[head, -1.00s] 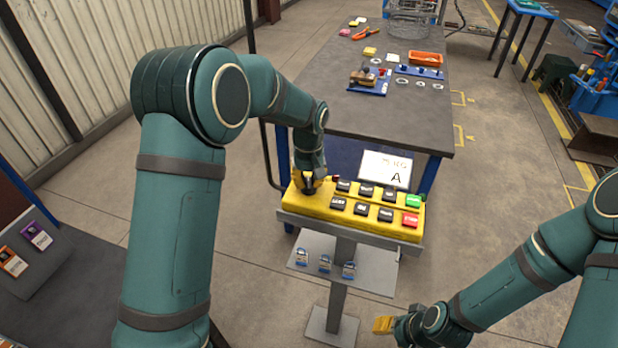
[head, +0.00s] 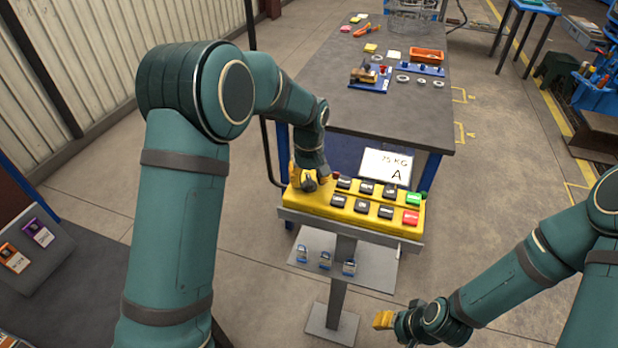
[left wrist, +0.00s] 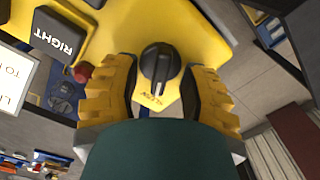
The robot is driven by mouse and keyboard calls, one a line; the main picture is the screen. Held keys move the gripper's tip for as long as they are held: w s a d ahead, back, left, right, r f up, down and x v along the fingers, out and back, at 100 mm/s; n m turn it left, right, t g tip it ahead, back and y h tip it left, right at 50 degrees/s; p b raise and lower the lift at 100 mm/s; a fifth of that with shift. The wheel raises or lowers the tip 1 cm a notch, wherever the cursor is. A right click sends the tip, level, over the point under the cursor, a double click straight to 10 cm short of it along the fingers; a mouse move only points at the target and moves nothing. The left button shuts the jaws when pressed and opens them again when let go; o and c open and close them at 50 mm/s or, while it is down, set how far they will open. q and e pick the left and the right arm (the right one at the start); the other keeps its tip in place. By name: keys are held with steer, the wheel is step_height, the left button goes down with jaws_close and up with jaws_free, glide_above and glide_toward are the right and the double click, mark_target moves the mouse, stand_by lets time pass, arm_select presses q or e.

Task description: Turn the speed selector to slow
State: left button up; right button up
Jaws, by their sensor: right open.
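The yellow control box (head: 345,212) stands on a grey post, with rows of dark buttons and green and red ones at its right end. The speed selector (left wrist: 160,65), a black knob with a pale pointer line, is at the box's left end. Small lettering on the yellow face beside it is too small to read. My left gripper (head: 310,183) is over it; in the left wrist view its yellow fingers (left wrist: 158,95) stand apart on either side of the knob, with gaps showing. In the head view the gripper largely hides the knob. My right gripper (head: 383,320) is open, low and away from the box.
A red button (left wrist: 82,72) and a "RIGHT" button (left wrist: 58,36) are close to the left gripper's fingers. A grey workbench (head: 365,118) is behind.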

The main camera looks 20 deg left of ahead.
mark_target(309, 178)
arm_select(q)
steer(key=shift+r, duration=0.1)
step_height(309, 178, up, 12)
stand_by(0.5)
steer(key=shift+s, duration=0.1)
arm_select(e)
steer(key=shift+s, duration=0.15)
